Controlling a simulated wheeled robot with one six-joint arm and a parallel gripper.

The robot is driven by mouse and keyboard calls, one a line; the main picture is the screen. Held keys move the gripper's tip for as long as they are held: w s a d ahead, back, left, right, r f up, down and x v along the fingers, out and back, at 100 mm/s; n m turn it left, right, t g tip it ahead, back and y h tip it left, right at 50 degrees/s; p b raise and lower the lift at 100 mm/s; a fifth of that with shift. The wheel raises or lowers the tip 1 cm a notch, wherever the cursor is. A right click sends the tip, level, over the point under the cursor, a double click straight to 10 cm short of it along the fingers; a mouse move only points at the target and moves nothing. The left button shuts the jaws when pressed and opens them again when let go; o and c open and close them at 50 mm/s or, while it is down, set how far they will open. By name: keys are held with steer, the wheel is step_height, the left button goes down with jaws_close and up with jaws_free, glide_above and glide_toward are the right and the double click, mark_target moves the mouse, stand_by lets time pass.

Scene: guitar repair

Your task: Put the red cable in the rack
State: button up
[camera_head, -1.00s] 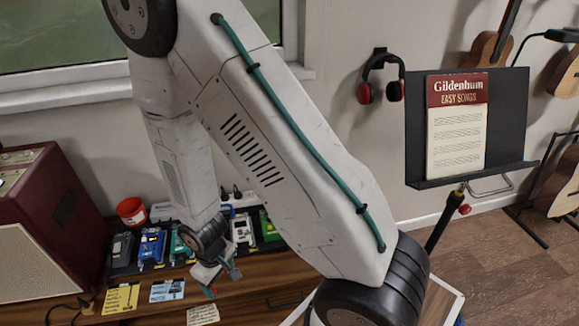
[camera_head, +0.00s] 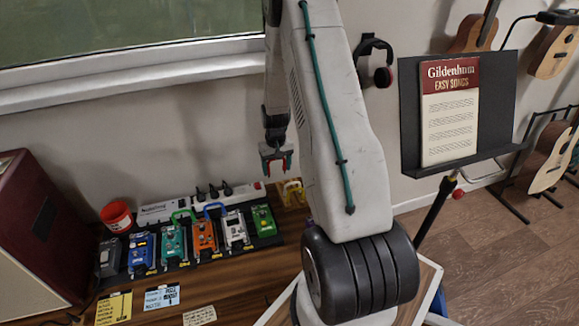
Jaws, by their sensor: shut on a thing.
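My gripper (camera_head: 276,163) hangs above the back of the wooden bench, in front of the wall and left of my forearm. It is shut on a small red piece, which I take to be the red cable (camera_head: 287,159); only bits of it show around the fingers. It is held clear of the bench and of the pedals. I cannot make out a cable rack; part of the bench at the right is hidden behind my arm. A yellow cable-like thing (camera_head: 292,192) shows below and right of my gripper, partly covered by the arm.
Several pedals (camera_head: 203,237) stand in a row on a black board, with a green cable (camera_head: 181,214) and a blue cable (camera_head: 214,208) on them. Behind are a white power strip (camera_head: 165,211) and a red pot (camera_head: 117,217). A music stand (camera_head: 501,110) is at right.

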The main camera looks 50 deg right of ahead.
steer(key=d, duration=0.7)
steer(key=shift+m, duration=0.4)
steer(key=shift+s+a+f, duration=0.1)
steer(key=shift+f, duration=5.25)
steer(key=shift+s+a, duration=0.1)
steer(key=shift+s, duration=0.05)
steer(key=shift+f, duration=1.1)
steer(key=o, duration=1.1)
steer(key=shift+c, duration=0.2)
steer(key=shift+o, duration=0.6)
